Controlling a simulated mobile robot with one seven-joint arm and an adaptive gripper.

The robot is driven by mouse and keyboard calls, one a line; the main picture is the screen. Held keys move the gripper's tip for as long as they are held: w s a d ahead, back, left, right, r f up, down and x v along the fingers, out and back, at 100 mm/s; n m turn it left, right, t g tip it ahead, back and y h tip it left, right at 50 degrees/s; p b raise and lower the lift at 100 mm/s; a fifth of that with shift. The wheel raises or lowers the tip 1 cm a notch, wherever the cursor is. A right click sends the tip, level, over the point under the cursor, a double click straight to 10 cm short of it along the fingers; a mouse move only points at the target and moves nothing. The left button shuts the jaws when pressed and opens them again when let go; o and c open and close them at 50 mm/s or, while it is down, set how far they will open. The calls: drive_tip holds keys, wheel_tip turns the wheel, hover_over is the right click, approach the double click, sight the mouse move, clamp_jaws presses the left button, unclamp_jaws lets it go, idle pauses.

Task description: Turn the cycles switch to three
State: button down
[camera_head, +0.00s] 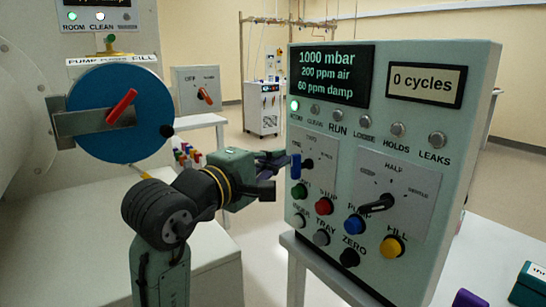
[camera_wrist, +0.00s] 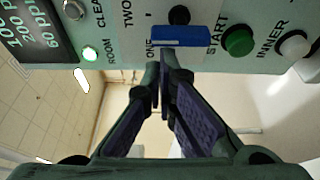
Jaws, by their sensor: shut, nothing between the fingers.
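The cycles switch is a blue-handled knob (camera_head: 296,167) on the upper left dial plate of the pale green panel (camera_head: 460,130). In the wrist view its blue handle (camera_wrist: 180,37) lies beside a dark round hub, near the labels ONE and TWO. The label three is not readable, and I cannot tell exactly which mark the switch points to. The panel display (camera_head: 425,85) reads 0 cycles. My gripper (camera_head: 282,162) is shut and empty, its fingertips close to the blue handle at its left. In the wrist view the fingertips (camera_wrist: 166,56) meet at the handle's edge; contact is unclear.
A black-handled dial (camera_head: 377,204) marked HALF sits right of the switch. Coloured buttons, including green (camera_head: 299,191) and red (camera_head: 324,206), lie just below. A blue disc with a red handle (camera_head: 121,106) stands left of my arm. Open floor lies behind the panel.

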drive_tip(key=m, duration=0.1)
drive_tip(key=s+d+m, duration=0.1)
drive_tip(key=shift+s+r+m+t+h+p, duration=0.15)
drive_tip(key=shift+r+m+t+h+p, duration=0.15)
drive_tip(key=shift+t+p, duration=0.1)
